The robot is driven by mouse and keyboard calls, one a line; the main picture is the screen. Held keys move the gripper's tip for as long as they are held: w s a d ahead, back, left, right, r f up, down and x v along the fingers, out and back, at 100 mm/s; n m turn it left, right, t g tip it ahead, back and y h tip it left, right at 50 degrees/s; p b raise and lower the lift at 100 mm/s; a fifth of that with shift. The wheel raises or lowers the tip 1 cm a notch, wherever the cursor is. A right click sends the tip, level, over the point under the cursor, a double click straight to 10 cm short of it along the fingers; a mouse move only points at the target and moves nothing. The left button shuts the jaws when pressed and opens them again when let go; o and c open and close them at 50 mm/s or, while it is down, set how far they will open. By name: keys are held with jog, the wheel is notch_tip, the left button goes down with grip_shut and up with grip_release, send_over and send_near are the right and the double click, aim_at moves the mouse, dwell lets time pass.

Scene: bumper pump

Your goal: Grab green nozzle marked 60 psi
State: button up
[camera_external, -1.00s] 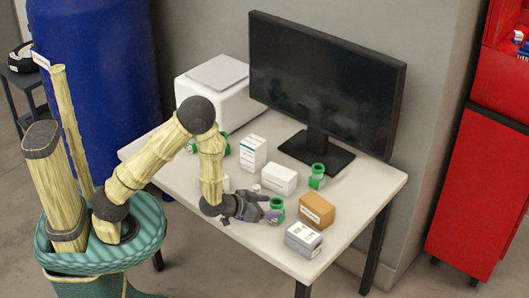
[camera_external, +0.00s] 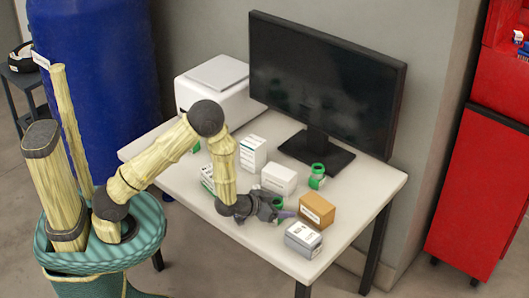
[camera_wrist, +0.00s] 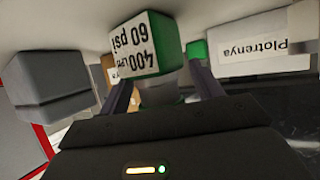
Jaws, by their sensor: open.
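The green nozzle (camera_wrist: 165,29) with a white label reading "400 LPH 60 psi" fills the middle of the wrist view. Its label appears upside down there. In the external view this nozzle (camera_external: 278,202) stands on the table, partly hidden by my gripper (camera_external: 279,209). In the wrist view my gripper (camera_wrist: 162,80) is open, with one finger on each side of the nozzle's narrower lower body. I cannot tell whether the fingers touch it. A second green nozzle (camera_external: 317,177) stands further back near the monitor.
A brown box (camera_external: 317,210) and a grey box (camera_external: 303,239) stand close to the right of my gripper. A white box (camera_external: 279,179) is just behind it. More white boxes (camera_external: 252,153) stand to the left. The monitor (camera_external: 325,85) is at the back. The table's front left is clear.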

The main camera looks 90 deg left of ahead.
dwell(0.3)
jog(key=c, duration=1.2)
jog(key=shift+r, duration=0.1)
notch_tip(320, 180, up, 10)
jog(key=shift+f+p, duration=0.1)
jog(key=shift+p, duration=0.45)
